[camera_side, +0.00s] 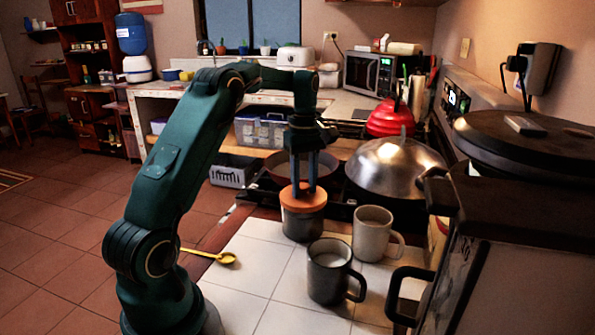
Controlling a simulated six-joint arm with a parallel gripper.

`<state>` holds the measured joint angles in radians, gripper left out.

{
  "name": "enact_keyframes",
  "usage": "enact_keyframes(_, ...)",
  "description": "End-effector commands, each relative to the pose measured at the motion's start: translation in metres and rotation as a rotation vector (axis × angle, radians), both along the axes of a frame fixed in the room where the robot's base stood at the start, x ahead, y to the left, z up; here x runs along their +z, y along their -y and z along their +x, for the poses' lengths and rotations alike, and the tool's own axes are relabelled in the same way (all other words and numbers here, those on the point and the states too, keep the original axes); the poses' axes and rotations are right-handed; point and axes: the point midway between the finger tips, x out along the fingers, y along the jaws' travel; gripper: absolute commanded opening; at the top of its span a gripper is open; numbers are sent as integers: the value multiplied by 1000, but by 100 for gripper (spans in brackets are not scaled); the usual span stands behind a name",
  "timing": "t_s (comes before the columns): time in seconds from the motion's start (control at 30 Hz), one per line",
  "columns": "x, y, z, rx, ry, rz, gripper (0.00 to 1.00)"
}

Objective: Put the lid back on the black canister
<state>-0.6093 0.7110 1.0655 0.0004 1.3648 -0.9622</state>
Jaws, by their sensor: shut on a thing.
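The black canister (302,226) stands upright on the white tiled counter, near the stove edge. The orange-brown lid (303,198) is at the canister's top, level or nearly so. I cannot tell whether it is fully seated or a little above the rim. My gripper (304,188) points straight down from above, with its two fingers shut on the lid's top.
A dark mug (329,273) with pale contents and a beige mug (373,234) stand close by on the right. A pan (270,172) and a domed metal lid (395,166) are behind on the stove. A yellow spoon (212,256) lies at left. The front tiles are clear.

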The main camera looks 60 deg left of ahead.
Motion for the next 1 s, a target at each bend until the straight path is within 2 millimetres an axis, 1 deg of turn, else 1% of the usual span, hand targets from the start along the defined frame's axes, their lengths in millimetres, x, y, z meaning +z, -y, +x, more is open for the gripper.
enact_keyframes(0.43, 0, 0, 0, 0, 0, 0, 0)
enact_keyframes(0.47, 0, 0, 0, 0, 0, 0, 45)
enact_keyframes(0.5, 0, 0, 0, 0, 0, 0, 60)
enact_keyframes(0.53, 0, 0, 0, 0, 0, 0, 72)
enact_keyframes(0.77, 0, 0, 0, 0, 0, 0, 72)
enact_keyframes(0.83, 0, 0, 0, 0, 0, 0, 95)
enact_keyframes(0.87, 0, 0, 0, 0, 0, 0, 100)
enact_keyframes(1.0, 0, 0, 0, 0, 0, 0, 100)
